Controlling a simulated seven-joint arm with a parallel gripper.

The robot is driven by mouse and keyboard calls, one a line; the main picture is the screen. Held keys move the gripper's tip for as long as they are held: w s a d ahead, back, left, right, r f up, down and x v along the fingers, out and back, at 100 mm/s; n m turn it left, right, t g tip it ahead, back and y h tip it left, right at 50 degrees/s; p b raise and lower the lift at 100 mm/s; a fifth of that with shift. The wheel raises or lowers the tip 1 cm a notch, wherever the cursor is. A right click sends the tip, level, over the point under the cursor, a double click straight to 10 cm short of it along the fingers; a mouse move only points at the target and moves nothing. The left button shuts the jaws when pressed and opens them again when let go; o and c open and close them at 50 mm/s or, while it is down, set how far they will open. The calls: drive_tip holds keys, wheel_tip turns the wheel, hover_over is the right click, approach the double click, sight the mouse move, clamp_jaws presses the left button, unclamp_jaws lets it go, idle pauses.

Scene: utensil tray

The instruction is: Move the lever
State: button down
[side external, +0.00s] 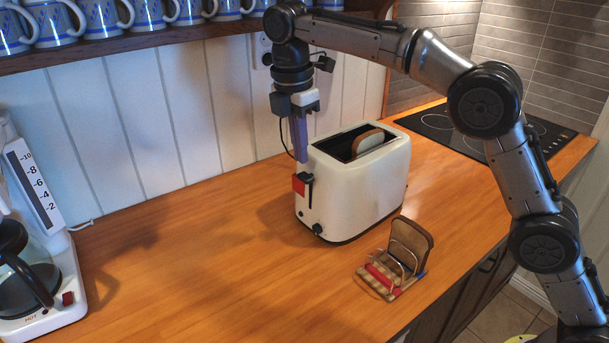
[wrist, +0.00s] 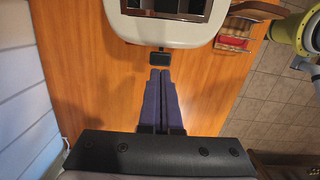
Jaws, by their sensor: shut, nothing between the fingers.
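A white toaster (side external: 362,190) stands on the wooden counter, with a slice of bread (side external: 367,142) in its top slot. Its lever (side external: 300,184), with a red face, sticks out from the left end near the top of a dark vertical slot. In the wrist view the lever (wrist: 160,59) shows as a dark block at the toaster's edge. My gripper (side external: 301,158) points down just above the lever, its purple fingers shut and empty. In the wrist view the fingertips (wrist: 160,71) lie close to the lever. I cannot tell whether they touch it.
A toast rack (side external: 378,277) with a brown slice (side external: 413,240) stands in front of the toaster. A coffee maker (side external: 45,310) is at the far left. A shelf of mugs (side external: 110,47) runs above, and a dark hob (side external: 440,125) lies behind right. The counter left of the toaster is clear.

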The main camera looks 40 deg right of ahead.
drive_tip(key=shift+d+f, duration=0.15)
drive_tip(key=shift+f, duration=1.35)
drive_tip(key=a+f, duration=0.3)
drive_tip(key=f, duration=0.3)
drive_tip(key=shift+s, duration=0.1)
wheel_tip(320, 180, up, 12)
hover_over(303, 176)
drive_tip(key=a, duration=0.5)
drive_tip(key=shift+s+d, duration=0.2)
drive_tip(key=shift+d, duration=0.05)
